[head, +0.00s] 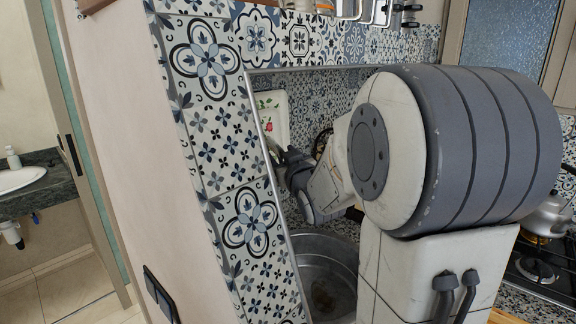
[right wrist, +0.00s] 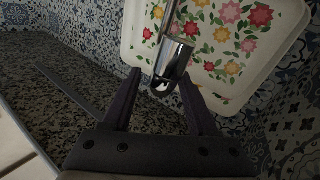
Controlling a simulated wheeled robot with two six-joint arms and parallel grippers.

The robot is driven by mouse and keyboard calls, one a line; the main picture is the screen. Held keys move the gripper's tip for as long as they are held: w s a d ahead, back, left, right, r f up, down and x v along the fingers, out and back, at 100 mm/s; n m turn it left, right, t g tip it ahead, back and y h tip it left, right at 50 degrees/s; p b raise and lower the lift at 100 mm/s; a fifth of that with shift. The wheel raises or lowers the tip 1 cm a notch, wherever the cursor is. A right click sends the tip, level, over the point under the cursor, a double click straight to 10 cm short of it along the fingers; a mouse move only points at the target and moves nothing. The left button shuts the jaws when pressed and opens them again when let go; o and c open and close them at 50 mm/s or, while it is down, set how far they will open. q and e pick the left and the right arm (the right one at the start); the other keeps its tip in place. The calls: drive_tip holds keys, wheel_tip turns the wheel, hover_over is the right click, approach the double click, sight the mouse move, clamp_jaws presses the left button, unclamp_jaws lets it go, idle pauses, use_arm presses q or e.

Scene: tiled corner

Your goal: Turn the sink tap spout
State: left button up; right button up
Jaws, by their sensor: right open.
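The chrome tap spout (right wrist: 172,60) shows in the right wrist view, with its rounded end between the tips of my right gripper's two fingers. My right gripper (right wrist: 160,82) is open, with one finger on each side of the spout; I cannot tell whether either touches it. In the head view my right gripper (head: 274,150) reaches over the far end of the sink area, and my own arm covers much of it. The tap cannot be made out there. The round metal sink basin (head: 314,246) lies below my right arm. My left gripper is not in view.
A white floral tray (right wrist: 215,62) stands behind the spout against the patterned tiles; it also shows in the head view (head: 270,104). A speckled counter (right wrist: 70,85) lies left of the gripper. A kettle (head: 547,215) sits on the stove at right. A tiled wall edge (head: 225,160) runs close left.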

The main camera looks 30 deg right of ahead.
drive_tip(key=b+v, duration=0.1)
drive_tip(key=v, duration=0.7)
drive_tip(key=shift+s, duration=0.35)
drive_tip(key=shift+a, duration=0.1)
drive_tip(key=c, duration=0.9)
drive_tip(key=shift+w+d+r+m, duration=0.1)
drive_tip(key=shift+d+r+m, duration=0.15)
drive_tip(key=shift+d+m, duration=0.2)
clamp_jaws()
drive_tip(key=s+d+r+m+y+p, duration=0.15)
drive_tip(key=d+m+y+p, duration=0.3)
drive_tip(key=d+m, duration=0.7)
drive_tip(key=w+a+f+m+p, duration=0.1)
drive_tip(key=w+a+m+p, duration=0.1)
drive_tip(key=w+a, duration=0.4)
drive_tip(key=shift+w+a+f+m, duration=0.3)
drive_tip(key=shift+w+m, duration=0.2)
drive_tip(key=shift+w, duration=1.65)
